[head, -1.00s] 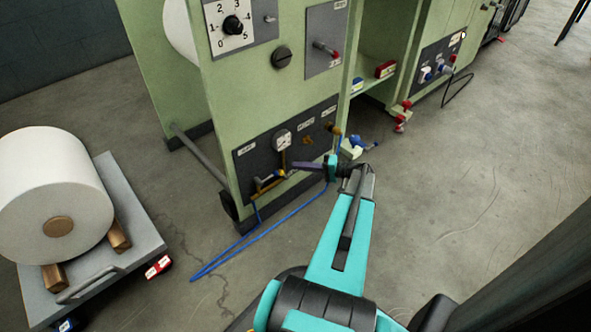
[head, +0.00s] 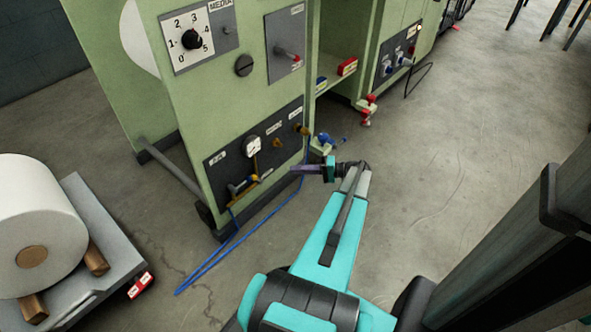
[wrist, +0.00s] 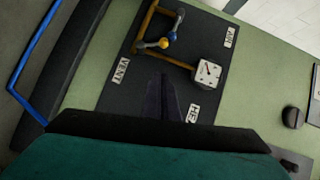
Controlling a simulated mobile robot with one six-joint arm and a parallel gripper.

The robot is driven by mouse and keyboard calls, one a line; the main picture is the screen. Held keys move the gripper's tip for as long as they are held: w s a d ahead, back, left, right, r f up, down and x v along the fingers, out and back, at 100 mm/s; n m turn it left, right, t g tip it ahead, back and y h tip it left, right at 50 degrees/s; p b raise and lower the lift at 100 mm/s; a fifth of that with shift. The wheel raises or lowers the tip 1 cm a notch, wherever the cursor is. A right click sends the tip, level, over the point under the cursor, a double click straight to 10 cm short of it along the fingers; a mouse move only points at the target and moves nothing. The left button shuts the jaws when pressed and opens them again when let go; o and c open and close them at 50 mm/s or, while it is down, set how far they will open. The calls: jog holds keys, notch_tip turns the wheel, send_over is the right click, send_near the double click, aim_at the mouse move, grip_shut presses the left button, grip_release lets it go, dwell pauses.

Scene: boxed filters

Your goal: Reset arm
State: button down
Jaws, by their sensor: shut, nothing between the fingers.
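My gripper (head: 296,168) is at the end of my teal arm, in front of the green machine's lower valve panel (head: 222,167). Its dark fingers point left toward the panel and are closed together with nothing between them. In the wrist view the closed fingers (wrist: 165,100) show in front of the dark panel, with a gauge (wrist: 207,71), brass pipe and small yellow and blue handles beyond them. The labels VENT and AIR are readable there. The gripper seems apart from the valves, though the exact gap is hard to tell.
The green machine (head: 225,100) fills the upper middle. A blue hose (head: 235,246) lies on the floor below the panel. A cart (head: 95,235) with a large white roll (head: 38,215) stands at left. The concrete floor at right is open.

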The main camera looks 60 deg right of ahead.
dwell(0.3)
jog(key=w+a+n+g+y+p, duration=0.1)
jog(key=w+a+g+p, duration=0.25)
jog(key=a, duration=0.85)
jog(key=w+a+f+n+g+y+p, duration=0.15)
jog(key=a+g+p, duration=0.3)
jog(key=a, duration=0.75)
jog(key=w+a+n+g+p, duration=0.1)
jog(key=w+a+g+p, duration=0.3)
jog(key=a, duration=0.7)
jog(key=s+a+r+n+g+h+p, duration=0.2)
jog(key=s+a+r+g+h+p, duration=0.15)
jog(key=s+a+p, duration=0.45)
jog(key=s+a+r+n+g+h+p, duration=0.2)
jog(key=s+a+g+p, duration=0.3)
jog(key=a, duration=0.5)
jog(key=s+a+r+n+h+p, duration=0.1)
jog(key=s+r+n+h+p, duration=0.2)
jog(key=s, duration=0.4)
notch_tip(320, 180, up, 2)
jog(key=shift+a+r+h+p, duration=0.15)
jog(key=shift+a+h+p, duration=0.25)
jog(key=shift+h, duration=0.2)
